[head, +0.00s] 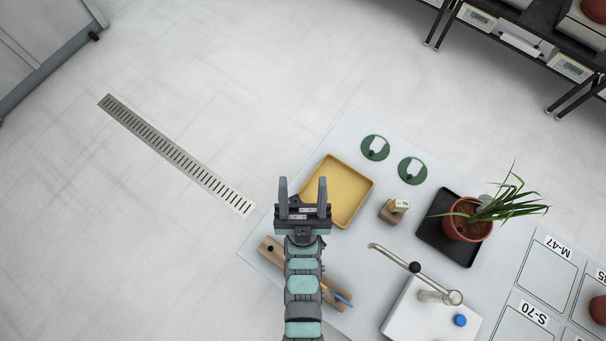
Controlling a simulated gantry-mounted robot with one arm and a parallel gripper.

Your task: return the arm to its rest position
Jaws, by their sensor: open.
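My gripper (303,191) is open with nothing between its two fingers. It points toward the far side, above the left part of a pale table (260,247). My arm (303,285) reaches up from the bottom edge of the head view and hides part of a wooden block (268,251) and a blue-tipped tool (341,299). A yellow tray (345,180) lies just right of the fingers; they look apart from it, but the height between them cannot be told.
A potted plant (470,225) stands on a black tray (434,232). A faucet (407,262), a small wooden block (388,212) and green discs (375,148) are also on the table. Shelves (560,40) stand at upper right. The floor with a drain grate (175,153) is clear at left.

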